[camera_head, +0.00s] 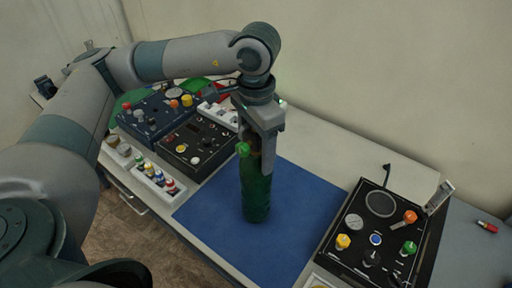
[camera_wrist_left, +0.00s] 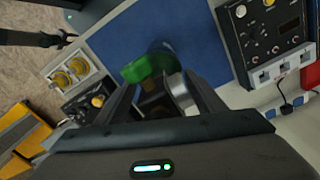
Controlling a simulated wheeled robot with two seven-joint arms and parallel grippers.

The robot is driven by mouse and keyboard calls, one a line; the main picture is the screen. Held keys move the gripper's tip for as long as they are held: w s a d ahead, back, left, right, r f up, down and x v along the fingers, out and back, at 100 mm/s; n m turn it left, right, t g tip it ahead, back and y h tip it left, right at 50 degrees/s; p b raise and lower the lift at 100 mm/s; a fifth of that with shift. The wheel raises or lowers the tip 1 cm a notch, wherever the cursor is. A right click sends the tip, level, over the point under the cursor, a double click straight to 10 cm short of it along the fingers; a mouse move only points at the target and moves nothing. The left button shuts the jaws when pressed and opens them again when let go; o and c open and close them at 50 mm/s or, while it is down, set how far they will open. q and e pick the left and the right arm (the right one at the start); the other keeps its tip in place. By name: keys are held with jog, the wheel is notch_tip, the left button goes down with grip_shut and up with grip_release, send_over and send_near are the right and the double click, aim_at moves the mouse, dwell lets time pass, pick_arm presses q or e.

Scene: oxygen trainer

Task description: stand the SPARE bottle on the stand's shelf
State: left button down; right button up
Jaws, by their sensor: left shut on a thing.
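A dark green bottle (camera_head: 256,198) with a bright green part near its top is upright at the blue mat (camera_head: 308,205). I cannot tell whether its base touches the mat, and I see no readable SPARE label. My left gripper (camera_head: 257,150) comes down from above and is shut on the bottle's upper part. In the left wrist view the green bottle (camera_wrist_left: 148,68) shows between the fingers. A dark claw-like shape, probably my right gripper (camera_wrist_left: 68,38), is over the floor at the upper left; its jaws are unclear. I cannot make out the stand's shelf.
A black panel with coloured knobs (camera_head: 370,255) is at the right. Two more panels (camera_head: 155,115) (camera_head: 198,148) are at the left, beside a white tray of small bottles (camera_head: 155,178). A red item (camera_head: 487,227) lies far right. Much of the mat is bare.

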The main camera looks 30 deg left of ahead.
pick_arm(q)
jog(key=shift+c, duration=2.3)
grip_release()
jog(key=shift+s, duration=0.1)
jog(key=shift+r, duration=0.15)
jog(key=shift+r, duration=0.3)
notch_tip(320, 180, up, 10)
jog(key=b, duration=0.4)
jog(key=shift+f, duration=0.15)
jog(key=shift+r, duration=0.8)
